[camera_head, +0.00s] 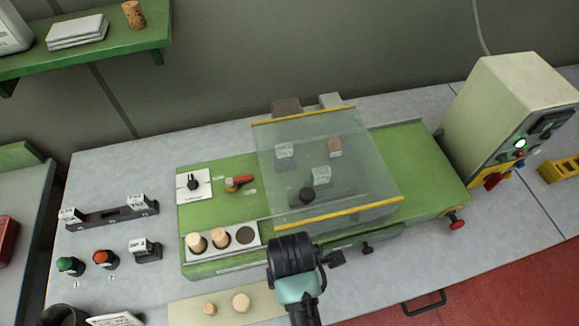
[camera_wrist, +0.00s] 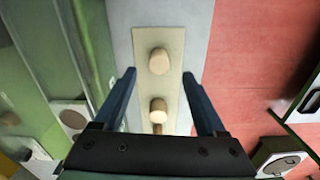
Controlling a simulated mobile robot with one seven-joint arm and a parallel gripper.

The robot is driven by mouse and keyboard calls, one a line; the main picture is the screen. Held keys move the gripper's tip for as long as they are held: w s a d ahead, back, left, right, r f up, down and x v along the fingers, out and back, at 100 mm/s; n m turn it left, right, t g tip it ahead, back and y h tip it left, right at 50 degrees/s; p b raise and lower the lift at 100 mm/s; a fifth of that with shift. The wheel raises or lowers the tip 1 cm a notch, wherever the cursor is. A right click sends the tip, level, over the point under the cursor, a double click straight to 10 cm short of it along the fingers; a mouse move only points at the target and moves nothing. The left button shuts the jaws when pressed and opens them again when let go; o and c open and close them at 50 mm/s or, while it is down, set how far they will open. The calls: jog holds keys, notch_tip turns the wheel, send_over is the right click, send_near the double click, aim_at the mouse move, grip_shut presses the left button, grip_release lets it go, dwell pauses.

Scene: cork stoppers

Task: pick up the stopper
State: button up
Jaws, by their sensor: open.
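Two pale cork stoppers lie on a beige plate (camera_head: 183,313) at the front of the bench: a smaller one (camera_head: 209,309) and a wider one (camera_head: 240,301). In the wrist view, one stopper (camera_wrist: 158,62) stands on the plate just beyond my fingertips. Another stopper (camera_wrist: 158,112) shows nearer my gripper's body. My gripper (camera_wrist: 159,76) is open and empty, its two blue fingers to either side of the row of stoppers. Two more stoppers (camera_head: 196,243) (camera_head: 220,238) sit in a white holder (camera_head: 258,228); its right-hand round place looks empty.
A green machine (camera_head: 225,205) with a clear, yellow-edged cover (camera_head: 325,160) stands behind the plate. A beige control box (camera_head: 510,110) is at right. Another cork (camera_head: 132,14) stands on the green shelf. Red floor (camera_wrist: 250,60) shows right of the plate.

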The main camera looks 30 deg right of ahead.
jog(key=shift+f+p, duration=0.5)
jog(key=shift+f, duration=2.6)
grip_shut()
